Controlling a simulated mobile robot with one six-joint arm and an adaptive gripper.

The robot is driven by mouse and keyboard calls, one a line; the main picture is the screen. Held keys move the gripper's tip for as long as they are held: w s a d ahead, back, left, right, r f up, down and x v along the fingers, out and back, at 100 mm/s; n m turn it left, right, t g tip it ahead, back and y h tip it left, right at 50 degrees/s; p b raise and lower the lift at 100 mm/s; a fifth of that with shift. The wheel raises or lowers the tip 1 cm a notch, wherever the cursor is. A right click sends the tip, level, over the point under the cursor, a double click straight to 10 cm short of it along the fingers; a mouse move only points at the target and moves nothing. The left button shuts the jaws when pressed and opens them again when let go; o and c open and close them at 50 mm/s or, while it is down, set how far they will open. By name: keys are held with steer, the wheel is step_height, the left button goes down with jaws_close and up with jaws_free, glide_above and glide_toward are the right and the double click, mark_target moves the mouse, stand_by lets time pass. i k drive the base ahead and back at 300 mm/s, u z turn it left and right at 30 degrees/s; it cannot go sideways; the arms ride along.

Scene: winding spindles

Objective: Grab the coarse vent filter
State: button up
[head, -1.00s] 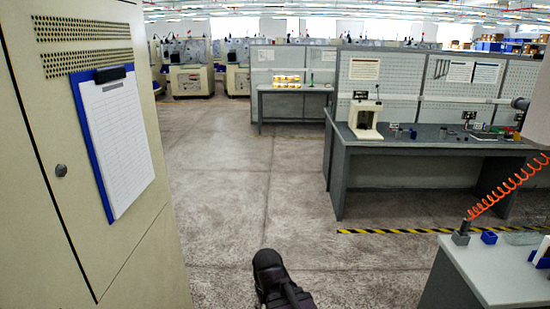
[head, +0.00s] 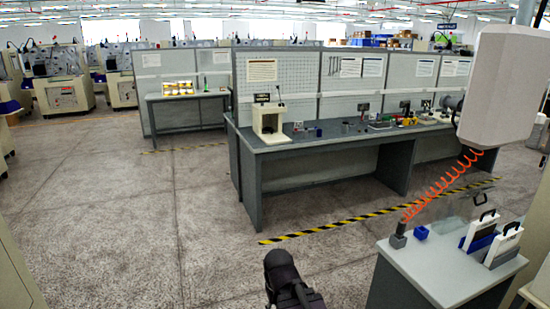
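I cannot make out a thing that is surely the coarse vent filter. Two upright, flat white pieces with black handles stand on the near grey table (head: 425,268) at the lower right of the head view. The left piece (head: 480,232) has blue at its side, and the right piece (head: 503,246) is nearer. Any labels on them are too small to read. Part of my dark arm (head: 290,280) shows at the bottom middle, apart from the table. My gripper's fingers do not show.
A small blue box (head: 421,233) and a grey block with a dark tool (head: 398,238) stand on the near table, by an orange coiled hose (head: 445,190). A long workbench (head: 310,143) stands beyond black-yellow floor tape (head: 345,226). The floor to the left is open.

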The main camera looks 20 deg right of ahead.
mark_target(482, 228)
steer(key=z, duration=0.65)
steer(key=i, duration=0.9)
steer(key=z, duration=0.5)
